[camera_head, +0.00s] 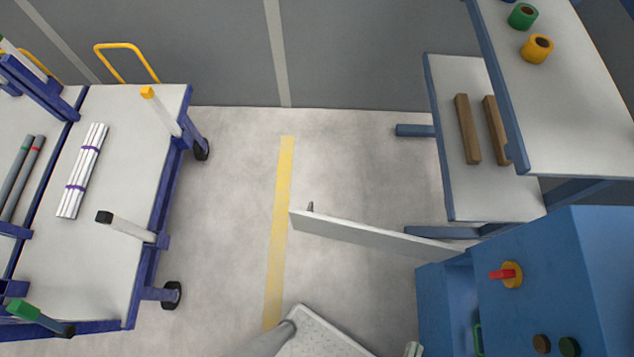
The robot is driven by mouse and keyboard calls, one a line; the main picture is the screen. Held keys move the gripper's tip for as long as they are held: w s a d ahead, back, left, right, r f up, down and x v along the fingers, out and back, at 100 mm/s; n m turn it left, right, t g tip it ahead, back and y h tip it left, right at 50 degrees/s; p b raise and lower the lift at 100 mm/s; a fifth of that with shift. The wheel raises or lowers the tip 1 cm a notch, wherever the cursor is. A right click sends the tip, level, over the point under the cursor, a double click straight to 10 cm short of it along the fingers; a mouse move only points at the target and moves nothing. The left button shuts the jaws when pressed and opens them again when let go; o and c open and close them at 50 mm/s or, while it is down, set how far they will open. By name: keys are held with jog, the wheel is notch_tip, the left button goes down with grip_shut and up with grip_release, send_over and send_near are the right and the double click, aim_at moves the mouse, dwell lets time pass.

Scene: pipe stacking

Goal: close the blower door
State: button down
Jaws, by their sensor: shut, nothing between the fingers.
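The blower is the blue cabinet (535,275) at the lower right. Its door (375,236) is a thin pale panel seen nearly from its top edge. The door stands wide open, reaching left from the cabinet's far left corner over the floor. A small dark grey piece (310,207) sticks up behind the door's free end; I cannot tell what it is. The cabinet's open side (458,300) shows a blue interior, partly cut off by the frame. My gripper is not in view.
A blue-framed cart (125,200) with pipes stands at left. A blue shelf rack (490,190) with wooden blocks and tape rolls stands behind the cabinet. A red-and-yellow switch (507,274) is on the cabinet. Floor (235,220) between cart and door is clear.

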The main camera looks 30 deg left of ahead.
jog(key=w+a+f+n+g+y, duration=0.1)
jog(key=w+a+f+g+y, duration=0.15)
jog(key=w+a+f, duration=0.5)
jog(key=n+g+h, duration=0.1)
jog(key=n+g, duration=0.1)
jog(key=g, duration=0.4)
send_over(359, 228)
jog(key=s, duration=0.2)
notch_tip(359, 228, down, 7)
jog(key=w+a+r+g+h, duration=0.15)
jog(key=a+r, duration=0.25)
jog(key=a, duration=0.6)
notch_tip(359, 228, down, 9)
jog(key=shift+s, duration=0.4)
jog(key=shift+f, duration=0.1)
